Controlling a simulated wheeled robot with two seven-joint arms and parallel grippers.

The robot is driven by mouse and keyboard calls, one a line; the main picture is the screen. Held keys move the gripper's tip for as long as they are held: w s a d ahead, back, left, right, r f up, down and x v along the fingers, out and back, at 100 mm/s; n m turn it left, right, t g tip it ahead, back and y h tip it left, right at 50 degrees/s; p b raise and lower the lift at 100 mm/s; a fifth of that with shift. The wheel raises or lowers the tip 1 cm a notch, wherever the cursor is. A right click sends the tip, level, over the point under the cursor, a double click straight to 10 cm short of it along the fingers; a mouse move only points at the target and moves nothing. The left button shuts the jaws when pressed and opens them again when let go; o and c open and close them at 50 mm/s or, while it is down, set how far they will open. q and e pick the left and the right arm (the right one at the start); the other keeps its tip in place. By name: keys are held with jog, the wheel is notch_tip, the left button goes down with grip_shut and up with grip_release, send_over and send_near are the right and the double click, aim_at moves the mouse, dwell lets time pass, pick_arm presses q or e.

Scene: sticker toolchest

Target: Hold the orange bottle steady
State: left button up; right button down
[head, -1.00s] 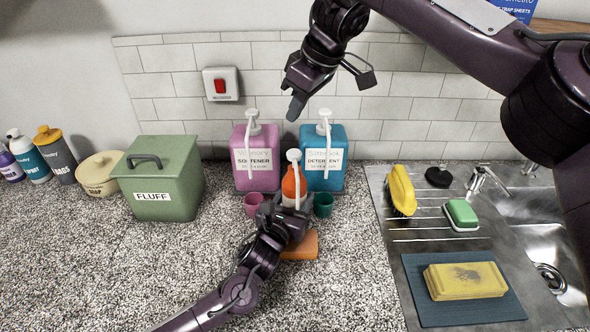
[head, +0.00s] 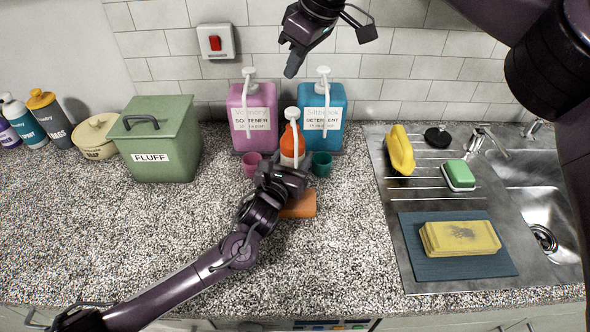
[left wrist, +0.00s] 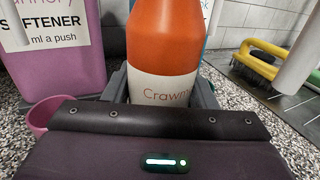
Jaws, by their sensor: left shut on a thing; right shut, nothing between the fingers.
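The orange bottle (head: 288,143) has a white pump top and a white label, and stands upright on the counter in front of the softener and detergent dispensers. My left gripper (head: 284,176) comes from the front and is shut on the bottle. In the left wrist view the orange bottle (left wrist: 164,45) sits between the gripper's fingers (left wrist: 163,90) at its labelled lower part. My right gripper (head: 292,62) hangs in the air above and behind the bottle, shut and empty, its tip pointing down.
The pink softener dispenser (head: 252,120) and blue detergent dispenser (head: 321,112) stand close behind. A pink cup (head: 252,165) and a green cup (head: 321,165) flank the bottle. An orange block (head: 300,206) lies in front. The green FLUFF box (head: 160,150) is left; the sink (head: 530,215) is right.

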aim_at(295, 203)
dwell(0.4)
pick_arm(q)
jog(key=o, duration=1.1)
jog(key=shift+o, duration=0.2)
jog(key=shift+s, duration=0.1)
jog(key=v, duration=1.1)
jog(key=shift+s+a, duration=0.15)
jog(key=shift+s, duration=0.2)
jog(key=shift+f, duration=0.1)
